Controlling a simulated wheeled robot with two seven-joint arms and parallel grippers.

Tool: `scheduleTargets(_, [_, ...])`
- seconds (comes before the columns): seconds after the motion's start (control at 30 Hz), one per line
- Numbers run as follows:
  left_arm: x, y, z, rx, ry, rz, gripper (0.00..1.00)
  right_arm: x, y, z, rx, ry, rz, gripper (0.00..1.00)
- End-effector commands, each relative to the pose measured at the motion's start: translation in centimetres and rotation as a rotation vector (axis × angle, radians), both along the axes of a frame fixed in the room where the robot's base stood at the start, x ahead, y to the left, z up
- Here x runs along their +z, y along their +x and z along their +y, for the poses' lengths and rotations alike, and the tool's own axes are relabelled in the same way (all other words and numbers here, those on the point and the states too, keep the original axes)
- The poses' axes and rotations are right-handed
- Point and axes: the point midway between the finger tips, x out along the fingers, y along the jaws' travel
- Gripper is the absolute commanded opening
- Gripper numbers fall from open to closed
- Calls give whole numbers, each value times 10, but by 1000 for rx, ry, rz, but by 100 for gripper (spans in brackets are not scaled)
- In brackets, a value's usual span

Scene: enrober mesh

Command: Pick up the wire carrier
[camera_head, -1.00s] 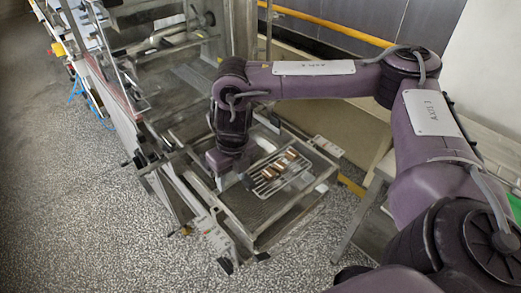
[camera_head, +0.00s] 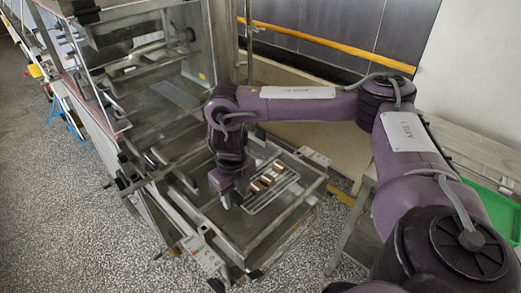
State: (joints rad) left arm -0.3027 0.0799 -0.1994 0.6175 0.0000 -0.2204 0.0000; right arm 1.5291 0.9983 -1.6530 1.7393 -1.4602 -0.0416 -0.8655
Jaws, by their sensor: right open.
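The wire carrier (camera_head: 284,187) is a small wire rack lying on the mesh bed (camera_head: 240,228) of the machine. Several brown pieces (camera_head: 266,178) sit in a row on it. My right gripper (camera_head: 231,202) points down at the left end of the carrier. It is open, and no wire shows clearly between its fingers. The gripper and wrist hide the carrier's left end, so I cannot tell whether they touch. My left gripper is not in view.
The machine's glass-sided housing (camera_head: 150,70) stands behind and left of the bed. A metal frame surrounds the bed. A green tray (camera_head: 492,203) lies on a bench at the right. A yellow rail (camera_head: 330,47) runs along the back wall. Speckled floor is clear at the left.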

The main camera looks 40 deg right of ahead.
Motion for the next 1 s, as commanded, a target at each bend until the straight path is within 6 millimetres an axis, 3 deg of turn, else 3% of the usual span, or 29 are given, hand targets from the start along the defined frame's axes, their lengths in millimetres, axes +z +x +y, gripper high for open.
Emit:
scheduleTargets(0.27, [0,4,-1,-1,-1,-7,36,-2,0,0,-1,0,-1,45])
scheduleTargets(0.6, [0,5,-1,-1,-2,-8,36,-2,0,0,0,0,-1,1])
scheduleTargets(1.0, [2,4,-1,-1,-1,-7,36,2,1,0,0,-1,-2,0])
